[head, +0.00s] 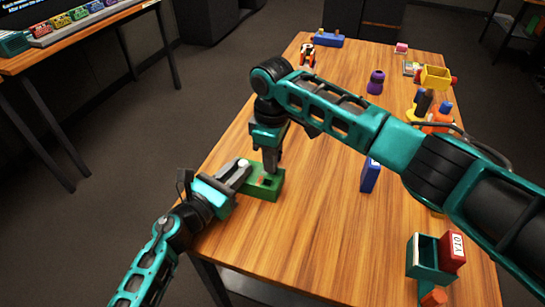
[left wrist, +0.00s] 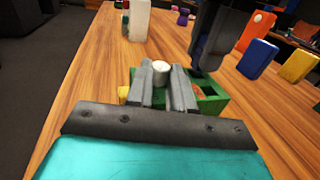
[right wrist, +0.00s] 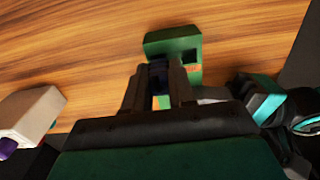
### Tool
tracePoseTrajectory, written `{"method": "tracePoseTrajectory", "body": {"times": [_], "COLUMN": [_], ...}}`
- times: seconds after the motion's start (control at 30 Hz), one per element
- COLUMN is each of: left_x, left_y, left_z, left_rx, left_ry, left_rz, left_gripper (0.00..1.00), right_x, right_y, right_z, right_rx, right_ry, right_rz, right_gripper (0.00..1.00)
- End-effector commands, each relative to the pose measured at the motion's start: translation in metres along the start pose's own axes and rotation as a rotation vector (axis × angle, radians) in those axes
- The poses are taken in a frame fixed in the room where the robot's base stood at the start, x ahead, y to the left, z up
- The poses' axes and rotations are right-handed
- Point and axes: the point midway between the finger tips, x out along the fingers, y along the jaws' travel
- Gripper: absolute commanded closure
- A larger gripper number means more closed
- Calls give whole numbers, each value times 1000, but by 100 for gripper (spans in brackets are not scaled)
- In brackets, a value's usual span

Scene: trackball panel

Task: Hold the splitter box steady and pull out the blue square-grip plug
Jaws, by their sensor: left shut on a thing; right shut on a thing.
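The green splitter box (head: 264,191) sits near the left edge of the wooden table; it also shows in the left wrist view (left wrist: 213,106) and right wrist view (right wrist: 172,44). My left gripper (head: 245,170) comes in from the left and is shut on a white round post (left wrist: 160,69) at the box. My right gripper (head: 271,165) points down over the box from above. It is shut on the blue plug (right wrist: 158,80), which looks dark between the fingers. The fingers hide the plug's lower end, so I cannot tell how deep it sits.
A blue block (head: 370,176) stands to the right of the box. A green bin (head: 424,272) with a red block (head: 452,252) is at the front right. A purple object (head: 375,82) and several coloured items stand farther back. The front middle of the table is clear.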

Motion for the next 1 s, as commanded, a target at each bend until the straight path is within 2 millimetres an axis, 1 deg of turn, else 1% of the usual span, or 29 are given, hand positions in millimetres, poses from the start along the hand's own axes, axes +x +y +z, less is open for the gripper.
{"method": "tracePoseTrajectory", "body": {"times": [0.6,0.87,1.0], "left_x": [0,0,0], "left_y": [0,0,0], "left_z": [0,0,0], "left_rx": [0,0,0], "left_ry": [0,0,1], "left_rz": [0,0,0], "left_gripper": [100,100,100], "right_x": [-19,-24,-31], "right_y": [0,0,0], "right_z": [0,0,0], "right_rx": [0,0,0], "right_ry": [1,0,3], "right_rz": [1,1,1], "right_gripper": [100,100,100]}}
